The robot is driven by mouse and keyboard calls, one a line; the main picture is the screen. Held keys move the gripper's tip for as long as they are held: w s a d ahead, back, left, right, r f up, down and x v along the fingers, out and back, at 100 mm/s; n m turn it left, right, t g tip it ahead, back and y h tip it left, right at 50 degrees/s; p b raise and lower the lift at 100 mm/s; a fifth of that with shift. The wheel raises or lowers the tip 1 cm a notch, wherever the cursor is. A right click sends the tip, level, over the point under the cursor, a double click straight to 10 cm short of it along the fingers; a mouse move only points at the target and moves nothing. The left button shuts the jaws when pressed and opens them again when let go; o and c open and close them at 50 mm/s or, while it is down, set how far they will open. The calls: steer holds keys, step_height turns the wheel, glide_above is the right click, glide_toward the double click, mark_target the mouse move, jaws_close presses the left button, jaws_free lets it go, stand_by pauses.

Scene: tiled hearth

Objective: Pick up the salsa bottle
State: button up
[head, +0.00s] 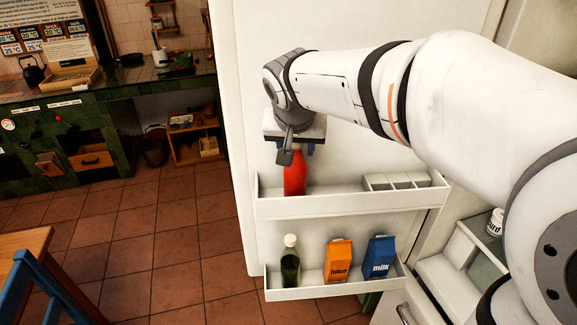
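A red bottle (295,178), which looks like the salsa bottle, stands upright in the upper door shelf (345,204) of an open fridge. Its label cannot be read. My gripper (297,151) points down directly over the bottle, with its fingers at the level of the bottle's top. The wrist and the near finger hide part of the cap. I cannot tell whether the fingers touch the bottle or are closed on it.
The lower door shelf (340,287) holds a dark green bottle (290,265), an orange juice carton (338,260) and a blue milk carton (378,258). An egg-tray-like holder (398,181) sits right in the upper shelf. A chair (50,290) stands lower left; tiled floor between is clear.

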jaws_close()
stand_by(0.3)
